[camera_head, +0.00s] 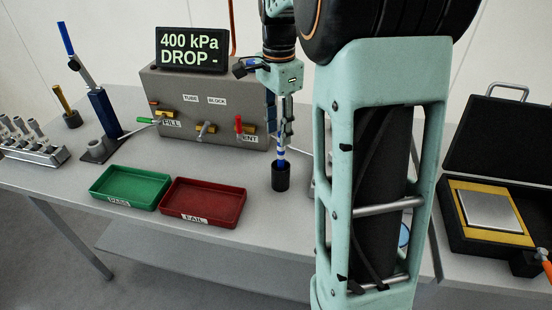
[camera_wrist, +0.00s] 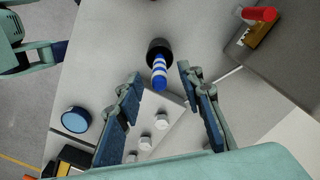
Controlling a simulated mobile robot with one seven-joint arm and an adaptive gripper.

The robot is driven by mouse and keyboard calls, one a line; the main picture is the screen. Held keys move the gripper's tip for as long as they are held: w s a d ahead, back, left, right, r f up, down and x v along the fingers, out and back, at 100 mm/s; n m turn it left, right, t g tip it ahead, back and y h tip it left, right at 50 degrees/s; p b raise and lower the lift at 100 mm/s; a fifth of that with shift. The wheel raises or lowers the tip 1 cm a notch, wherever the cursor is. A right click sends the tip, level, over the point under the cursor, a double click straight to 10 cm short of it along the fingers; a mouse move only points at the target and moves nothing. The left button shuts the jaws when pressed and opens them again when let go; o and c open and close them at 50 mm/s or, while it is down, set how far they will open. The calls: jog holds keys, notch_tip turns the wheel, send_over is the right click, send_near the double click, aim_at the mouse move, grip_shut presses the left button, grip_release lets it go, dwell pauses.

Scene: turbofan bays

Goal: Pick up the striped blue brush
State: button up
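The striped blue brush (camera_head: 281,154) stands in a small black cup (camera_head: 281,178) on the table, its blue and white handle pointing up. In the wrist view the brush (camera_wrist: 158,71) shows end-on, with the black cup (camera_wrist: 157,47) behind it. My gripper (camera_head: 283,138) is pointing down just above the handle. In the wrist view my gripper (camera_wrist: 160,73) is open, its fingers on either side of the line to the brush with gaps on both sides. The brush's lower end is hidden in the cup.
A green PASS tray (camera_head: 131,188) and a red FAIL tray (camera_head: 203,202) lie left of the cup. A grey test box (camera_head: 205,110) with valves and a display (camera_head: 191,50) stands behind. An open black case (camera_head: 500,215) is at right. A blue round item (camera_wrist: 75,119) lies nearby.

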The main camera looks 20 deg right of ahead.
aim_at(281, 153)
jog(key=f, duration=0.8)
jog(key=shift+d, duration=0.35)
grip_shut()
